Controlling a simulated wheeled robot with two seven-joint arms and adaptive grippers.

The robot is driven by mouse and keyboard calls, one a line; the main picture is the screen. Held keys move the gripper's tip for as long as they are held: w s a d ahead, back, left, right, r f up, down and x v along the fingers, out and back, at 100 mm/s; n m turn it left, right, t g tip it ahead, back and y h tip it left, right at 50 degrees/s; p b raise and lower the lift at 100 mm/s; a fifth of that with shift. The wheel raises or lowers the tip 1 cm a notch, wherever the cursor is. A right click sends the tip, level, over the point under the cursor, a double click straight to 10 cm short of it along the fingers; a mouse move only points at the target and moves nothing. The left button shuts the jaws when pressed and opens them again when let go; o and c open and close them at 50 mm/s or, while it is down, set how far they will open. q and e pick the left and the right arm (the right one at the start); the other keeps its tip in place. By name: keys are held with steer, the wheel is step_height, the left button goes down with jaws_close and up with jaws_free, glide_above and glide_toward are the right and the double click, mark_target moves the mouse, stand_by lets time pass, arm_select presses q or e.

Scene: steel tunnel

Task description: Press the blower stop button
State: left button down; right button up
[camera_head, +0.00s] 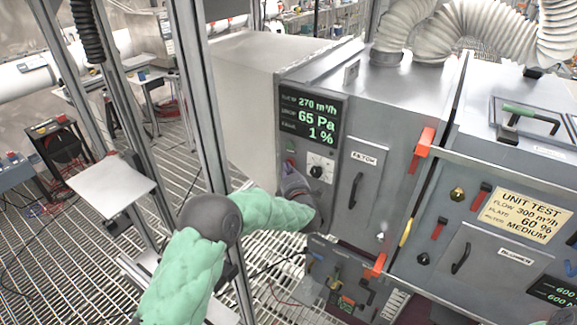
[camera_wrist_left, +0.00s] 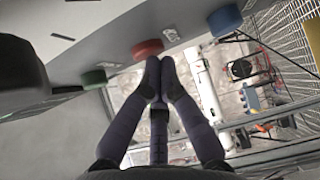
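My left gripper (camera_head: 295,183) comes in on a green-sleeved arm, up against the grey blower cabinet (camera_head: 390,130), just below its dark display. In the left wrist view my left gripper (camera_wrist_left: 160,68) has its two dark fingers together at the tips, with nothing seen between them. A red round button (camera_wrist_left: 147,48) is right by the fingertips; whether they touch it I cannot tell. A green button (camera_wrist_left: 93,76) is to its left and a blue button (camera_wrist_left: 224,19) to its right. No label on the buttons is readable. My right gripper is not in view.
The display (camera_head: 310,118) reads 270 m³/h, 65 Pa and 1 %. A black knob (camera_head: 316,171) sits beside the left gripper. A metal post (camera_head: 203,100) stands close to my left arm. A lower panel (camera_head: 345,280) with switches is below the gripper.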

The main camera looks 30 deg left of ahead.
arm_select(q)
steer(key=shift+r, duration=0.1)
steer(key=shift+s+b, duration=0.15)
steer(key=shift+b, duration=0.15)
steer(key=shift+s, duration=0.15)
steer(key=s, duration=0.2)
steer(key=s+b, duration=0.1)
steer(key=s, duration=0.3)
steer(key=shift+a, duration=0.25)
stand_by(0.8)
